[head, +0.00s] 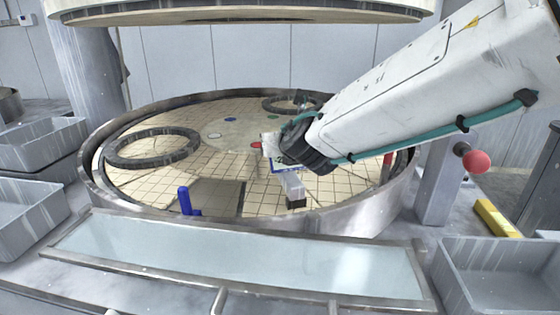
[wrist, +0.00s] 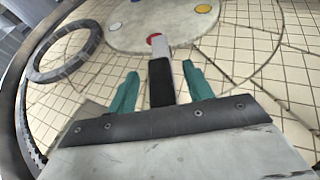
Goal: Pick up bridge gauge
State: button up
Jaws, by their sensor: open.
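A slim bar with a light grey part and a black end, which I take to be the bridge gauge (head: 293,186), is over the tiled platen in the head view, just below my gripper (head: 284,160). In the wrist view the black part of the bridge gauge (wrist: 161,82) lies between the two teal fingers of my gripper (wrist: 161,85), with a visible gap on each side. Its light part points away toward a red spot. My gripper is open. In the head view my wrist hides the fingers, and contact cannot be told.
The round platen has a raised metal rim (head: 340,222). Dark rings lie on it at left (head: 152,147) and at the back (head: 291,104). A blue post (head: 184,199) stands near the front rim. Grey bins (head: 497,275) flank a pale front panel (head: 235,252). A large disc (head: 240,10) hangs above.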

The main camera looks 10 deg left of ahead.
jog(key=shift+c, duration=0.3)
jog(key=shift+r, duration=0.1)
grip_shut()
jog(key=shift+r, duration=0.15)
